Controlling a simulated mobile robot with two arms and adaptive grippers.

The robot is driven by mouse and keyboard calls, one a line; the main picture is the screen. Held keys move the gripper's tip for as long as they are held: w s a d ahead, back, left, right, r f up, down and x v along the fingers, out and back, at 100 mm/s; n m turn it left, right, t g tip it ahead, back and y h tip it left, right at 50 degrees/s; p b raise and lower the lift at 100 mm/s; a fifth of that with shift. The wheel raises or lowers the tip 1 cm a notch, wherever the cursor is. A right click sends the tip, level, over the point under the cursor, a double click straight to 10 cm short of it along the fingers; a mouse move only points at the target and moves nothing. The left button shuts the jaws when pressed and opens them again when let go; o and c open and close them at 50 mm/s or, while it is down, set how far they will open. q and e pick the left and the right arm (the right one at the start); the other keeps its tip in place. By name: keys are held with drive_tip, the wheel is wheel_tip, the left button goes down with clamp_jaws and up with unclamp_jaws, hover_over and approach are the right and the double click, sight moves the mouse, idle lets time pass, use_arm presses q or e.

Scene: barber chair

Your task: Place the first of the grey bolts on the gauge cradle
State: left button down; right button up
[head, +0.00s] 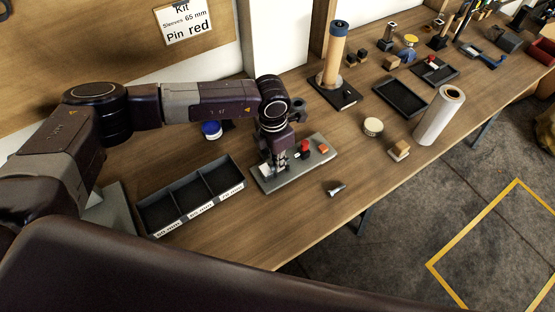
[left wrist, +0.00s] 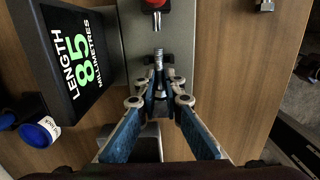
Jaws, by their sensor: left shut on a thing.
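My left gripper (head: 278,165) is low over the grey gauge plate (head: 296,172). In the left wrist view the left gripper (left wrist: 160,92) is shut on a grey bolt (left wrist: 159,62), which points away from the fingers along the plate. The gauge cradle (left wrist: 160,54) is around the bolt's far end; I cannot tell if the bolt rests fully on it. The gauge display (left wrist: 78,55) reads "LENGTH 85 MILLIMETRES". Another grey bolt (head: 337,190) lies loose on the bench right of the gauge. My right gripper is not in view.
A dark three-compartment tray (head: 172,212) with labelled front stands left of the gauge. A blue-white jar (head: 211,130) stands behind.

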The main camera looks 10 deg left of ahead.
use_arm(q)
drive_tip(key=c, duration=2.1)
unclamp_jaws()
drive_tip(key=shift+f, duration=0.1)
drive_tip(key=shift+r, duration=0.5)
drive_tip(key=r+b, duration=0.1)
drive_tip(key=r, duration=0.2)
drive_tip(key=r+b, duration=0.1)
drive_tip(key=r, duration=0.3)
drive_tip(key=r+b, duration=0.1)
drive_tip(key=r, duration=0.3)
drive_tip(key=shift+s+a+r+b, duration=0.15)
drive_tip(key=shift+s+a+b, duration=0.1)
drive_tip(key=shift+b, duration=0.05)
